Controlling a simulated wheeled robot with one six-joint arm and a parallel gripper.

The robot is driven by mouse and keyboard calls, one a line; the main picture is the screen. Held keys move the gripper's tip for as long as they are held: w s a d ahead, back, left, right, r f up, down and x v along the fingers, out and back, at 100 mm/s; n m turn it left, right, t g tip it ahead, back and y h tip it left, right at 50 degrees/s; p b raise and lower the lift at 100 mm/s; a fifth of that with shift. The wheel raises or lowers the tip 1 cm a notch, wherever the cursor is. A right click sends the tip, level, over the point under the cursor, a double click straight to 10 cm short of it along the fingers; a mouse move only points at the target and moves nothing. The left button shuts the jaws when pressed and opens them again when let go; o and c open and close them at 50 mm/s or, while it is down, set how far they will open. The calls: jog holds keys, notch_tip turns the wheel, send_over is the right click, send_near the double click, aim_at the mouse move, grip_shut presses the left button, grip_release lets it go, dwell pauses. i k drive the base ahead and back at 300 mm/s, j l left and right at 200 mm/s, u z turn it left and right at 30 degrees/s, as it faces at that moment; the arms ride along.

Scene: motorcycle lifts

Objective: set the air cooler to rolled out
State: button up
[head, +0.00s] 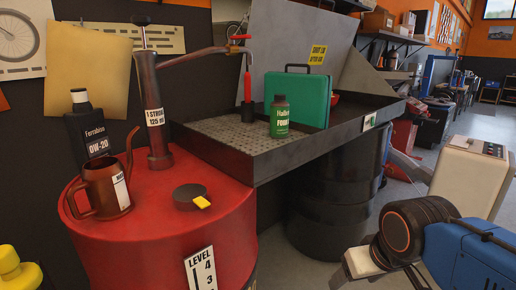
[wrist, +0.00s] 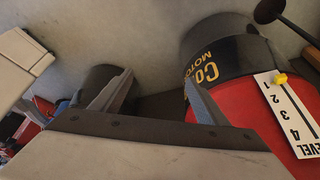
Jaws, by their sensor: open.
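A cream-white box with a small control panel on top, which looks like the air cooler (head: 468,178), stands on the floor at the right of the head view. Its lower part is hidden behind my blue arm, so I cannot see its base or wheels. A pale box edge at the upper left of the wrist view (wrist: 25,62) may be the same cooler. My gripper (wrist: 157,100) is open and empty in the wrist view, its two fingers apart and touching nothing visible. In the head view my arm is in front of the cooler, with only part of the gripper showing.
A red drum (head: 165,225) with a pump, oil can and bottle stands at the left. A black parts-washer tray (head: 300,143) on a dark drum (head: 335,190) holds a green case (head: 298,98) and green bottle (head: 279,117). Grey floor lies open behind the cooler.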

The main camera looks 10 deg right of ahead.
aim_at(477, 182)
jog(key=k+l+z, duration=0.15)
jog(key=l+z, duration=0.15)
jog(key=l, duration=0.9)
jog(key=l+z, duration=0.25)
jog(key=l, duration=1)
jog(key=l+z, duration=0.3)
jog(key=l, duration=0.95)
jog(key=i, duration=0.05)
